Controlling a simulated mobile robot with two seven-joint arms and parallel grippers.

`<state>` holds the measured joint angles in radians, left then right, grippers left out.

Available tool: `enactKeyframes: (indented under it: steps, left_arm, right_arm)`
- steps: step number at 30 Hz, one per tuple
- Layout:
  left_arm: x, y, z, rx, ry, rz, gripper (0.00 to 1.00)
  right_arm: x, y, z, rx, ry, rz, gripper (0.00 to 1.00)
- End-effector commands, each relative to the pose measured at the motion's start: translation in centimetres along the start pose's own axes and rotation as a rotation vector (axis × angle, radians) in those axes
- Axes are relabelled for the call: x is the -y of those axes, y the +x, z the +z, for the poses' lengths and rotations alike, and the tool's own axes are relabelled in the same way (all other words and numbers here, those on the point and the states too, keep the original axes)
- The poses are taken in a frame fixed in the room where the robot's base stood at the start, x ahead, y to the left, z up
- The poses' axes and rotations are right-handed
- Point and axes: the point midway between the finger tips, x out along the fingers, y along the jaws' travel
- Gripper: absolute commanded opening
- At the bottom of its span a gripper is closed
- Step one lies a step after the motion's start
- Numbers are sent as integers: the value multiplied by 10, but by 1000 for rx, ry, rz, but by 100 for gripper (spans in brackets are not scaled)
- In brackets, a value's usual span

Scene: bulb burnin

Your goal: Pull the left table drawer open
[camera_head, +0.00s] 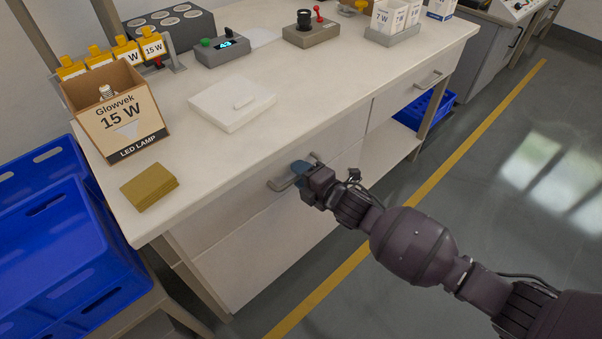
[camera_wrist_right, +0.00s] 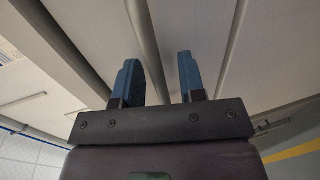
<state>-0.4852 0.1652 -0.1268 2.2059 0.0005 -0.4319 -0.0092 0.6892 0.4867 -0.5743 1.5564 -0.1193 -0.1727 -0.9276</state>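The left table drawer (camera_head: 225,217) is the pale front under the table's near edge, and it looks shut. Its grey bar handle (camera_head: 280,184) is partly hidden by my right gripper (camera_head: 304,172), which is at the handle. In the right wrist view the two blue fingers of my right gripper (camera_wrist_right: 158,76) are spread apart. The handle bar (camera_wrist_right: 143,35) runs between them, with a visible gap to at least the right finger. My left gripper is not in view.
The white table (camera_head: 300,110) carries a lamp carton (camera_head: 122,120), a brown stack (camera_head: 149,187) and a white box (camera_head: 231,103). A second drawer handle (camera_head: 428,80) is farther right. Blue crates (camera_head: 60,250) stand at the left. The floor in front is clear.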

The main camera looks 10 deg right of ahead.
Motion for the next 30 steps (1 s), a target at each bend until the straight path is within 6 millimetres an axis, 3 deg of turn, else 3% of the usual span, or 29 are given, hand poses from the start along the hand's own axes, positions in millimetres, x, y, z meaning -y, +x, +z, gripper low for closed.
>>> enactKeyframes:
  steps: [8,15,25,30]
  left_arm:
    - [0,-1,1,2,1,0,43]
    - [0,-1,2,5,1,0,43]
    - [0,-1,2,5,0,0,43]
    - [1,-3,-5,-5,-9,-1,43]
  right_arm:
    - [-1,1,0,0,0,1,37]
    - [-1,1,0,1,0,0,0]
    - [0,-1,0,1,-1,0,0]
    - [-1,-13,1,2,-3,1,0]
